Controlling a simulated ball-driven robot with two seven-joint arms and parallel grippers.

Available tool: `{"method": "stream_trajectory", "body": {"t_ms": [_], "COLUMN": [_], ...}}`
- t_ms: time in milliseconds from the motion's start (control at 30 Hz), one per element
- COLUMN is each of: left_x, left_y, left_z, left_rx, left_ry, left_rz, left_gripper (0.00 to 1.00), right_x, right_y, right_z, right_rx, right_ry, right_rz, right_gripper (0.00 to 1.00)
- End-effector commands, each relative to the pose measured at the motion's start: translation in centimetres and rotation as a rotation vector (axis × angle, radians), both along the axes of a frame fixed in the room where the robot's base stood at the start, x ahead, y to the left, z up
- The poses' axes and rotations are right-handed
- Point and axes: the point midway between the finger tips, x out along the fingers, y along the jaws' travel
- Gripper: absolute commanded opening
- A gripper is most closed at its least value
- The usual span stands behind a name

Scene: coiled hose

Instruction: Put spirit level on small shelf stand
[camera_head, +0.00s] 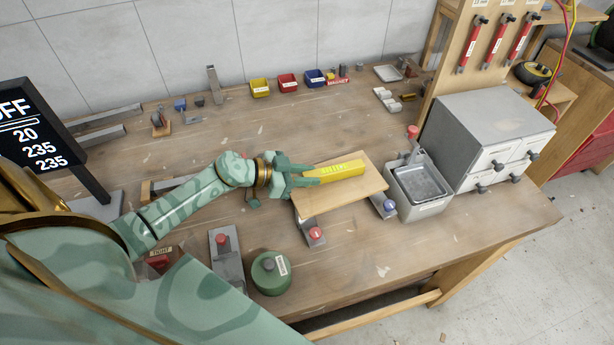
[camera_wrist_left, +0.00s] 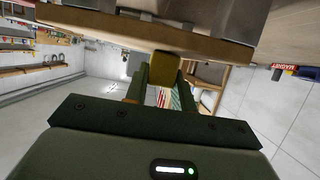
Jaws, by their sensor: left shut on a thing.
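The yellow spirit level (camera_head: 338,170) lies lengthwise over the wooden top board of the small shelf stand (camera_head: 345,193). My left gripper (camera_head: 309,176) comes in from the left and is shut on the level's near-left end. In the left wrist view the yellow end of the spirit level (camera_wrist_left: 166,66) shows between the fingers, close to the board's edge (camera_wrist_left: 140,38). I cannot tell whether the level rests on the board or is held just above it. My right gripper is in neither view.
A grey metal bin (camera_head: 422,188) and a grey drawer cabinet (camera_head: 488,140) stand right of the shelf stand. A green round canister (camera_head: 270,272) stands in front, left of it. Yellow, red and blue small bins (camera_head: 288,82) line the back. Bare tabletop lies behind the board.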

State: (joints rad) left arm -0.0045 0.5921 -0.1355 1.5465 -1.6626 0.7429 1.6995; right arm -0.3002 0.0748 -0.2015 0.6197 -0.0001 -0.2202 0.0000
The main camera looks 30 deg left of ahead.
Motion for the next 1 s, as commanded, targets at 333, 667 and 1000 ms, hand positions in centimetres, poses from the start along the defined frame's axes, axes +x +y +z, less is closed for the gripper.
{"method": "stream_trajectory", "body": {"t_ms": [333, 667, 1000], "left_x": [0.0, -0.5, -5.9], "left_y": [0.0, 0.5, 5.0], "left_z": [-0.2, 0.4, 3.3], "left_rx": [0.0, 0.002, 0.003], "left_ry": [0.0, 0.001, 0.004], "left_rz": [0.0, 0.001, 0.0], "left_gripper": [0.47, 0.47, 0.47], "right_x": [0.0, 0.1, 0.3], "right_y": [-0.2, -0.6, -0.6], "right_z": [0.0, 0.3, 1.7], "right_rx": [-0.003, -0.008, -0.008], "right_ry": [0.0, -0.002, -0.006], "right_rz": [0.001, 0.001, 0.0], "right_gripper": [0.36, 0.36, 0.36]}}
